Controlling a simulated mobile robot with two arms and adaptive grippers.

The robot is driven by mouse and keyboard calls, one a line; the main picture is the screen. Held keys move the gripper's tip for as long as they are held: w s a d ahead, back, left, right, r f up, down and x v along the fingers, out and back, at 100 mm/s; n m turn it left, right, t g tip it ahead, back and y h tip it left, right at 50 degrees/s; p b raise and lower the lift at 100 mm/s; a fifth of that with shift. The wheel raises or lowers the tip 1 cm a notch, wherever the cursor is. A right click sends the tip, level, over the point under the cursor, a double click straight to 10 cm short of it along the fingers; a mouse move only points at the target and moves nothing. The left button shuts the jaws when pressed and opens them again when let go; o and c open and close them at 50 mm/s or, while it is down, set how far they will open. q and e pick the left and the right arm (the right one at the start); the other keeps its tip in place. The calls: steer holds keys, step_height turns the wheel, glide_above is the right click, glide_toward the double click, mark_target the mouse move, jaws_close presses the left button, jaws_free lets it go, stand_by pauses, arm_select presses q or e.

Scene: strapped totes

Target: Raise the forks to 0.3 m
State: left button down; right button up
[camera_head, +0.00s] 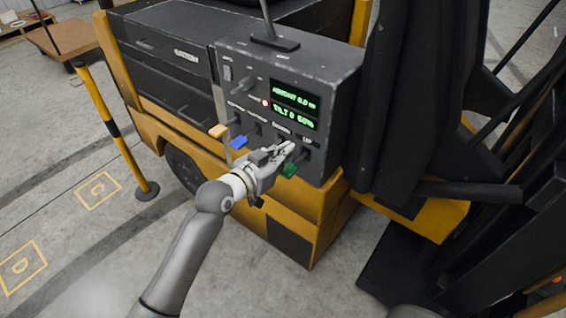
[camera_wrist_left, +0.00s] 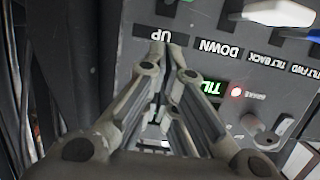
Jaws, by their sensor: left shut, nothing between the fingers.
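The control panel (camera_head: 333,85) is a dark grey box on the yellow and black truck. Its green display (camera_head: 296,105) seems to read height 0.0 m, with a tilt line below. My left gripper (camera_head: 288,148) is shut and empty, its tips at the lower right of the panel, just above the green lever (camera_head: 290,170). In the left wrist view its fingertips (camera_wrist_left: 167,55) lie over the panel by the UP label (camera_wrist_left: 172,37), beside DOWN (camera_wrist_left: 220,48); contact cannot be told. The white lever (camera_wrist_left: 278,12) shows there. The forks cannot be made out.
The orange lever (camera_head: 218,130) and blue lever (camera_head: 238,142) stick out left of my gripper. A red light (camera_wrist_left: 237,90) and a knob (camera_wrist_left: 268,138) are on the panel. A yellow-black post (camera_head: 110,120) stands at left on open concrete floor. The dark mast (camera_head: 500,170) is at right.

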mark_target(283, 174)
arm_select(q)
steer(key=shift+s+a+f, duration=0.15)
steer(key=shift+f, duration=1.6)
